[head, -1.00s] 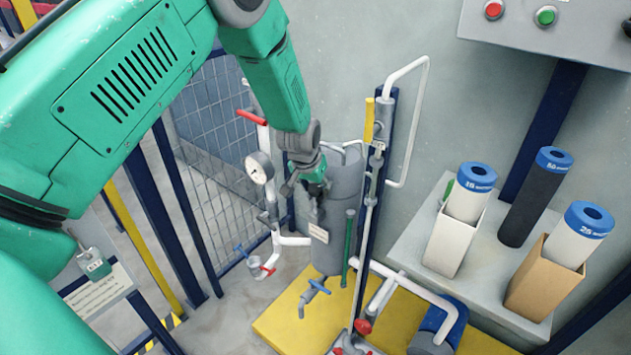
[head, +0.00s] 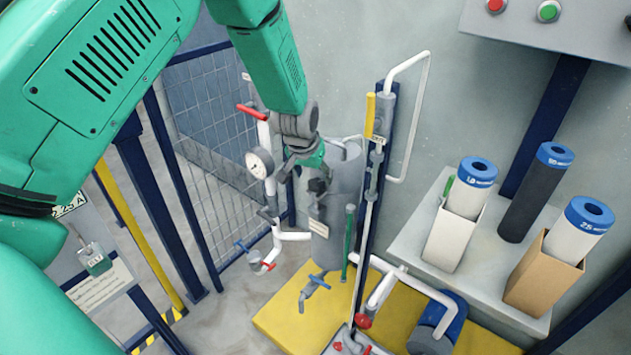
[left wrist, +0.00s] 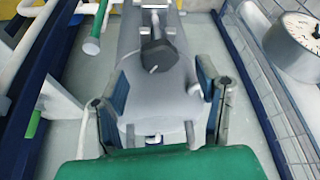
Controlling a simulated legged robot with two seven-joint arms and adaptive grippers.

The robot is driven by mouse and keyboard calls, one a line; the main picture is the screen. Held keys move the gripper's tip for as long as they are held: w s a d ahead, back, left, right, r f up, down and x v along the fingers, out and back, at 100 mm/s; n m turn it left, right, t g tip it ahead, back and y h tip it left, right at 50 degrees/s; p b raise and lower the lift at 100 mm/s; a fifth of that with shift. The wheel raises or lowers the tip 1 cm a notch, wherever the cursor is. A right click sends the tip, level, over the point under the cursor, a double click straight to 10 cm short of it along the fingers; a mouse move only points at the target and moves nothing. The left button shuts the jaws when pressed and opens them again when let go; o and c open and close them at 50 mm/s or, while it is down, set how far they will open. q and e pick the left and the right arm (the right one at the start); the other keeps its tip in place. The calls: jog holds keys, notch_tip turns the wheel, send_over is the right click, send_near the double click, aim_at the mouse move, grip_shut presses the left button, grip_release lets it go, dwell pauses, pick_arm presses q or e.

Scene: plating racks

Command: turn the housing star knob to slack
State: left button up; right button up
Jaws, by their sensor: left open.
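The filter housing (head: 347,185) is a grey upright cylinder in the middle of the head view. A dark star knob (head: 318,186) sits at its front left side, above a small hanging tag. In the left wrist view the dark knob (left wrist: 157,55) lies beyond the fingertips, on the grey housing. My left gripper (head: 303,172) is open, just up and left of the knob in the head view. In the left wrist view its two fingers (left wrist: 162,95) stand wide apart with nothing held between them. My right gripper is not in view.
A pressure gauge (head: 259,163) and white pipe with a red-handled valve are left of the housing. A blue post (head: 372,220) with pipes stands right. Filter cartridges stand on a grey shelf (head: 410,240). A mesh fence is behind left; a yellow base (head: 275,322) lies below.

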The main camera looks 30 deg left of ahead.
pick_arm(q)
jog(key=v, duration=0.8)
jog(key=shift+r, duration=0.15)
jog(key=shift+s, duration=0.1)
jog(key=s+d+f+m+g, duration=0.1)
jog(key=s+d+f, duration=0.1)
jog(key=s+f, duration=0.65)
jog(key=s+d+f+g, duration=0.1)
jog(key=s+d+f, duration=0.1)
jog(key=s+f, duration=0.6)
jog(key=s+d+f+m+g, duration=0.1)
jog(key=s+f, duration=0.3)
jog(key=s, duration=0.5)
jog(key=s+d+f+b, duration=0.1)
jog(key=s+d+f, duration=0.2)
jog(key=s, duration=0.6)
jog(key=shift+s+d+f+m+g+h, duration=0.25)
jog(key=shift+s+f+m+g+h, duration=0.15)
jog(key=shift+f, duration=0.25)
